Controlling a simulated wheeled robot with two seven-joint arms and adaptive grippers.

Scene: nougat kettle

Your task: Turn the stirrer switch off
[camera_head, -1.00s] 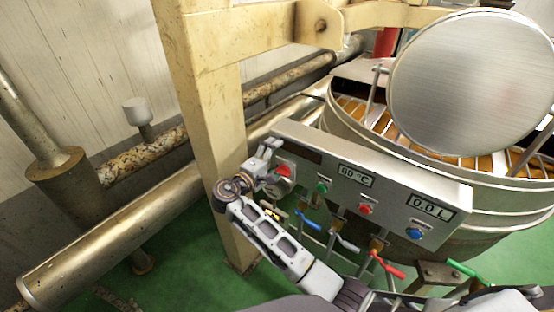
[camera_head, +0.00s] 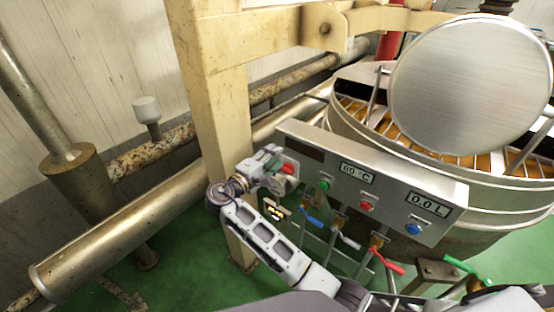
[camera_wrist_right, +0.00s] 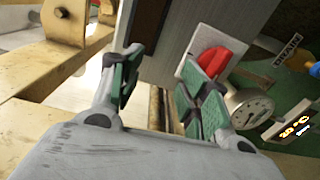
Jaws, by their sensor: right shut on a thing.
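The red switch (camera_head: 288,169) is at the left end of the grey control box (camera_head: 391,204) and sits on a pale square plate. It also shows in the right wrist view (camera_wrist_right: 222,57), partly behind one finger. My right gripper (camera_head: 268,164) is at this left end of the box. The red switch lies just outside the right-hand finger. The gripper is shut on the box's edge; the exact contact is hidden. My left gripper is not in view.
The box carries green (camera_head: 324,185), red (camera_head: 366,206) and blue (camera_head: 413,229) buttons. Coloured-handle valves (camera_head: 387,262) stand below it. A cream post (camera_head: 217,105) rises close to the left of my gripper. The kettle (camera_head: 495,199) is behind the box.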

